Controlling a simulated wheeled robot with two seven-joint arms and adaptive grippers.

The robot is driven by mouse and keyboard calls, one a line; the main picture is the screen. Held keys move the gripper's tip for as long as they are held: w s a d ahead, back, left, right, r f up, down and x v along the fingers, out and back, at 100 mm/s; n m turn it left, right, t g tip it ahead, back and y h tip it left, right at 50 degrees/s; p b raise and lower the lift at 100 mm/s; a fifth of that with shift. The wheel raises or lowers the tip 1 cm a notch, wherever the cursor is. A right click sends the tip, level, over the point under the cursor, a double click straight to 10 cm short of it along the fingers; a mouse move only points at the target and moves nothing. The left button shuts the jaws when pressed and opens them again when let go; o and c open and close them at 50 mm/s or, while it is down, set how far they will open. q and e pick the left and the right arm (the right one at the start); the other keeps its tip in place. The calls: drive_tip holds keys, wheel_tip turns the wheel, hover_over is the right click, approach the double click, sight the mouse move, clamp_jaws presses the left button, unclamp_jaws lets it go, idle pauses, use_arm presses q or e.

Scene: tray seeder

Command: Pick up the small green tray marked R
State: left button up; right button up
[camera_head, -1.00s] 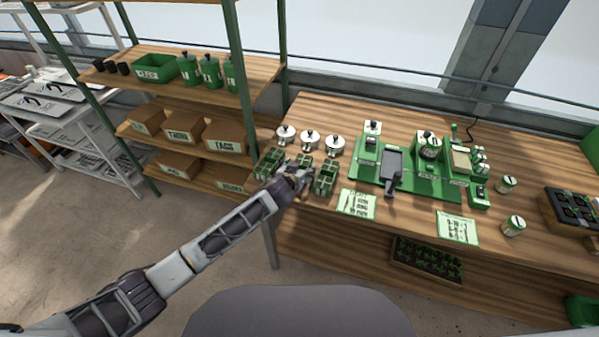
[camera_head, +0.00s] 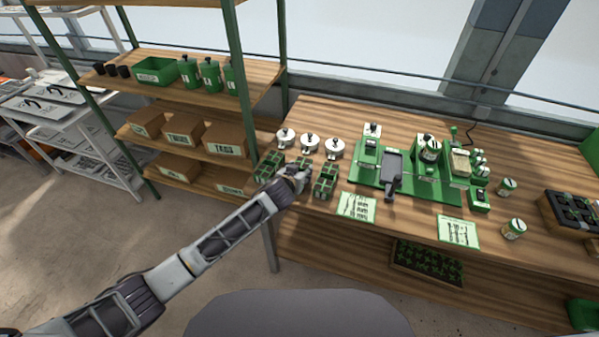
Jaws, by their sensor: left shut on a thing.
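Several small green trays stand at the left end of the wooden workbench: one on the left (camera_head: 268,166), one in the middle (camera_head: 304,162) and one on the right (camera_head: 326,181). My left gripper (camera_head: 297,176) is among them, shut on a small green tray that its fingers and wrist largely hide. I cannot read the letters on the trays at this size, so I cannot tell which is marked R. I cannot tell whether the held tray is clear of the bench. My right gripper is not in view.
Three white lidded pots (camera_head: 309,143) stand just behind the trays. A printed card (camera_head: 356,205) lies to the right, near a green seeder station (camera_head: 375,184). A shelf rack with a green post (camera_head: 239,60) and boxes (camera_head: 183,129) stands at the left.

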use_arm(q)
wheel_tip(320, 180, up, 10)
drive_tip(key=shift+f, duration=0.2)
